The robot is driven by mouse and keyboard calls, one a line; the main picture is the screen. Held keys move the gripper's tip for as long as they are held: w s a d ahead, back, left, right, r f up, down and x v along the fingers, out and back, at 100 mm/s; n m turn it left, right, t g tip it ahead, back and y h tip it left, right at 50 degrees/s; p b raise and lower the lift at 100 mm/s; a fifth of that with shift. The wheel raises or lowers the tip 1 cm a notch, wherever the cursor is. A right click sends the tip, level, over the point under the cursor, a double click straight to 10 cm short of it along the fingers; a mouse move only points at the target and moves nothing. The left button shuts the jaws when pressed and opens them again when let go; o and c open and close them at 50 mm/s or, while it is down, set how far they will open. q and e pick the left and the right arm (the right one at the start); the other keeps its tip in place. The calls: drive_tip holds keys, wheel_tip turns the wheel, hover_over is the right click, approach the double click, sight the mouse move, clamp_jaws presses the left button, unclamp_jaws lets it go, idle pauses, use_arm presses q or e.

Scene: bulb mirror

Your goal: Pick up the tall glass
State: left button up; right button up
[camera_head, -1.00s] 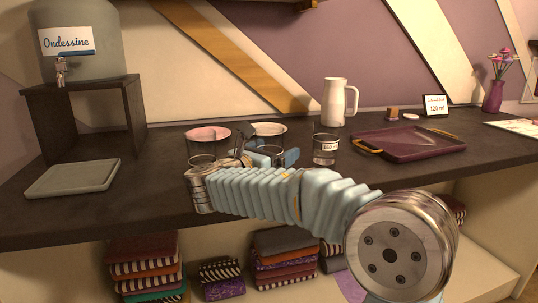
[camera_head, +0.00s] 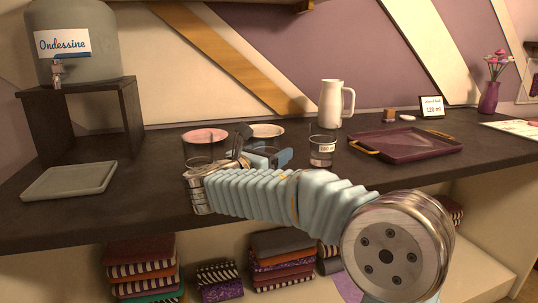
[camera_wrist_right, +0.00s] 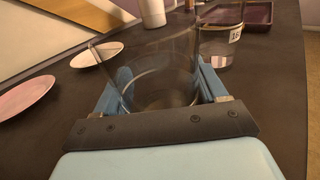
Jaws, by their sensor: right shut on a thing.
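My right gripper (camera_head: 264,157) is shut on a clear tall glass (camera_wrist_right: 160,70), with a blue finger on each side of it in the right wrist view. In the head view this glass (camera_head: 266,153) is partly hidden by my arm and fingers. I cannot tell whether its base touches the counter. A second clear glass with a white label (camera_head: 322,151) stands on the counter just right of the gripper, and it also shows behind the held glass in the right wrist view (camera_wrist_right: 222,48). A clear glass shape (camera_head: 198,153) shows behind my right wrist. My left gripper is not in view.
A pink plate (camera_head: 205,135) and a white plate (camera_head: 266,130) lie behind the gripper. A white pitcher (camera_head: 332,104) stands at the back, and a purple tray (camera_head: 405,145) lies at right. A grey slab (camera_head: 70,181) and a dispenser (camera_head: 75,45) are at left.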

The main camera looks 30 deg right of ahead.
drive_tip(key=shift+r, duration=0.15)
drive_tip(key=shift+r, duration=0.85)
drive_tip(key=s+r, duration=1.1)
drive_tip(key=s, duration=0.3)
idle(1.4)
